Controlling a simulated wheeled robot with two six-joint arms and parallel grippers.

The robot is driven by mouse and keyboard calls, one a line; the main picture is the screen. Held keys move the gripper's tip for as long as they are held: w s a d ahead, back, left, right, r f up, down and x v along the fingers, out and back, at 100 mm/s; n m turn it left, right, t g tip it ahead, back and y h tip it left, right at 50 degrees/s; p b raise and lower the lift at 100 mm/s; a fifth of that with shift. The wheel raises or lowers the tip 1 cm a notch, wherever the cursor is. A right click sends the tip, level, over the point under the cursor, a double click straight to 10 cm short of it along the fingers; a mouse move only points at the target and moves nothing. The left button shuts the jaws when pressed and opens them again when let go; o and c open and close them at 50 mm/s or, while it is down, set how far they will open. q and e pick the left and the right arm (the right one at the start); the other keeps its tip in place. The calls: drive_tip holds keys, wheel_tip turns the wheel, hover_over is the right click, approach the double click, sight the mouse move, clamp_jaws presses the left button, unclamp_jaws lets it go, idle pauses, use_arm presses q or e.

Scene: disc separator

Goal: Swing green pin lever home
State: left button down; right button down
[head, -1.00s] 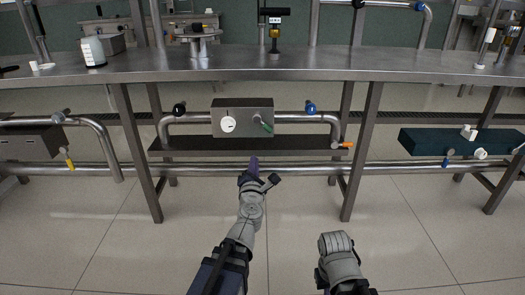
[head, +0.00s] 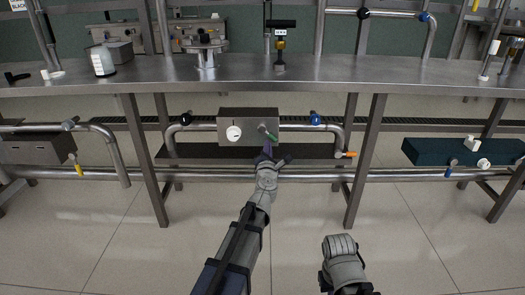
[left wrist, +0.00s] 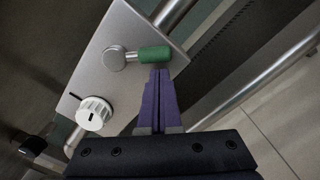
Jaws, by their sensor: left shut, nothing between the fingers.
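The green pin lever (head: 270,136) sticks out of the front of a grey metal box (head: 235,113) mounted on the pipe under the bench. In the left wrist view its green grip (left wrist: 154,54) extends sideways from a round metal pivot. My left gripper (head: 266,150) is just below the lever in the head view. In the left wrist view its purple fingers (left wrist: 159,75) are closed together, with their tips right at the green grip; I cannot tell whether they touch it. Nothing is held. My right arm shows at the bottom right, but its fingers cannot be made out.
A white dial (head: 233,133) sits on the box left of the lever and shows in the left wrist view (left wrist: 94,113). A black knob (head: 186,118), a blue knob (head: 315,119) and an orange-handled valve (head: 345,154) are on the pipe. The steel bench top (head: 350,76) overhangs above.

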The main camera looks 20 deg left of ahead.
sight(277, 134)
use_arm(q)
drive_tip(key=shift+w+d+r+n, duration=0.2)
drive_tip(key=shift+d+n, duration=0.25)
drive_tip(key=shift+n, duration=0.35)
drive_tip(key=shift+d+r, duration=0.1)
drive_tip(key=n, duration=0.1)
drive_tip(key=d+r+n+p, duration=0.1)
drive_tip(key=shift+w+n, duration=0.1)
drive_tip(key=shift+n, duration=0.3)
drive_tip(key=n, duration=0.1)
drive_tip(key=d+r+n+p, duration=0.1)
drive_tip(key=n, duration=0.1)
drive_tip(key=shift+w+r+n+y, duration=0.1)
drive_tip(key=shift+w+n+y, duration=0.05)
drive_tip(key=shift+n+y, duration=0.2)
drive_tip(key=shift+d+r+p, duration=0.1)
drive_tip(key=shift+r+p, duration=0.05)
drive_tip(key=shift+p, duration=0.2)
drive_tip(key=shift+r, duration=0.1)
idle(0.3)
